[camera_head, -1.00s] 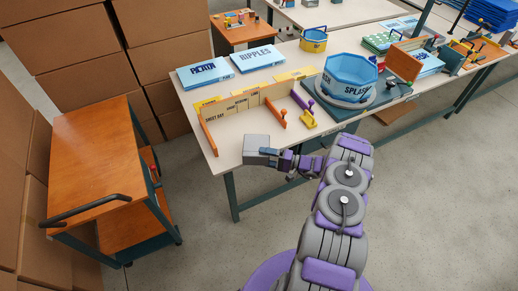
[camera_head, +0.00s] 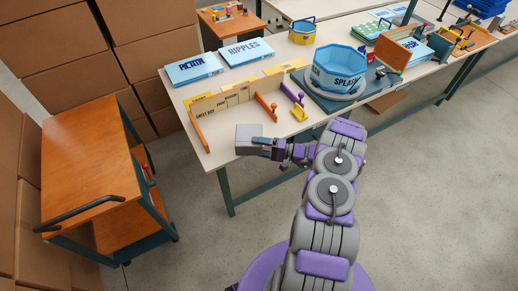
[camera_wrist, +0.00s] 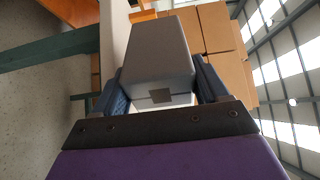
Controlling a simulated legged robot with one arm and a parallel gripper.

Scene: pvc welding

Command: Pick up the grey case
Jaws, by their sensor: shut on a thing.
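The grey case (camera_head: 247,137) is a small box at the front left of the long table, near its front edge. My gripper (camera_head: 268,146) is shut on it from the right side. In the wrist view the grey case (camera_wrist: 161,55) sits between the two dark blue fingers of my gripper (camera_wrist: 160,85), one on each side. In the head view the case looks near or just above the table top; I cannot tell for sure whether it touches.
An orange-topped cart (camera_head: 85,160) stands at the left. Brown boxes (camera_head: 60,50) are stacked behind it. Floor is open at the front right.

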